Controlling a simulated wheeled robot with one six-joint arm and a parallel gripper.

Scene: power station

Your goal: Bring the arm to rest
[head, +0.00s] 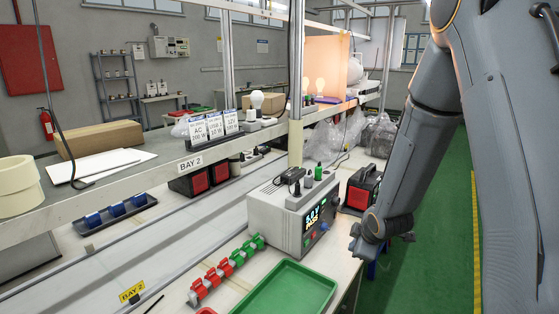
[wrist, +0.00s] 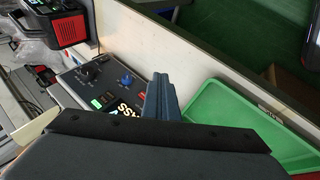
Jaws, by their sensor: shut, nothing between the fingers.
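My arm (head: 408,150) hangs down the right side of the head view, its end low beside the bench. My gripper (wrist: 160,97) shows in the wrist view as blue-grey fingers together, with nothing between them. It appears in front of the grey test unit's panel (wrist: 100,95); I cannot tell the gap. In the head view the unit (head: 268,222) stands on the bench just left of my arm's end, with a lit display. The fingertips are hard to make out in the head view.
A green tray (head: 285,290) lies at the bench's front edge, left of my arm's end. Several red and green connectors (head: 225,268) stand in a row beside it. A red-and-black device (head: 361,187) stands behind the arm's end. Green floor (head: 455,215) is open to the right.

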